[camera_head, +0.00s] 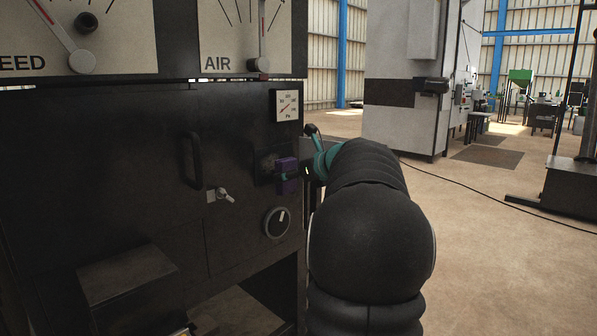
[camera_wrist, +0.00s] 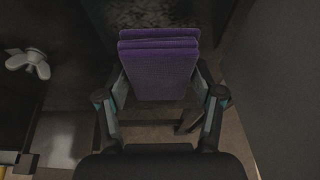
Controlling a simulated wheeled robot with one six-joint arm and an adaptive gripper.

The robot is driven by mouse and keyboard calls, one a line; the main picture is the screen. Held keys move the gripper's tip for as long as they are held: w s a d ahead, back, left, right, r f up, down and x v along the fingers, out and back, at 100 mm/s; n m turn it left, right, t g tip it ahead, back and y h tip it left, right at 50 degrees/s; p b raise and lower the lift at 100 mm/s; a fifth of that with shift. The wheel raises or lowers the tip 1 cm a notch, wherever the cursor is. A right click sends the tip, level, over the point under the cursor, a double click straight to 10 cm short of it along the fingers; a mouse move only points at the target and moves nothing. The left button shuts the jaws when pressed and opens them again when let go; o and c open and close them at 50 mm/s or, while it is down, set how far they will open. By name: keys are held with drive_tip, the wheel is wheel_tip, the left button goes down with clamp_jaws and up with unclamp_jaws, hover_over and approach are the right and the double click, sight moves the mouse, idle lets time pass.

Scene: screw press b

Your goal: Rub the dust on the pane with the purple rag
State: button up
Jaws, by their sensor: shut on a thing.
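A folded purple rag (camera_wrist: 160,72) is held between the two fingers of my gripper (camera_wrist: 160,85) in the wrist view. The rag (camera_head: 287,169) also shows in the head view, close in front of the right part of the dark machine front. The pane (camera_head: 266,161) is a small dark area with pale dust, just left of the rag. The dusty pane (camera_wrist: 150,14) shows beyond the rag's far edge in the wrist view. The rag hides part of the pane. I cannot tell whether the rag touches it.
A wing-nut latch (camera_wrist: 28,63) sits left of my gripper in the wrist view. The machine front carries a handle (camera_head: 192,160), a round knob (camera_head: 277,222) and a small white dial (camera_head: 288,105). A box (camera_head: 127,273) juts out low on the left. Open floor lies to the right.

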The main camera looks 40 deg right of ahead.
sight(290, 161)
drive_tip(key=shift+w+a+r+p, duration=0.15)
drive_tip(key=shift+w+p, duration=0.4)
drive_tip(key=shift+w, duration=0.55)
wheel_tip(290, 161, up, 2)
drive_tip(key=shift+s+r+p, duration=0.1)
drive_tip(key=shift+r+p, duration=0.15)
drive_tip(key=shift+p, duration=0.9)
drive_tip(key=shift+r+p, duration=0.55)
drive_tip(key=shift+r, duration=0.85)
drive_tip(key=shift+w, duration=0.6)
drive_tip(key=shift+f+b, duration=1.35)
drive_tip(key=shift+f, duration=0.95)
drive_tip(key=shift+s, duration=0.65)
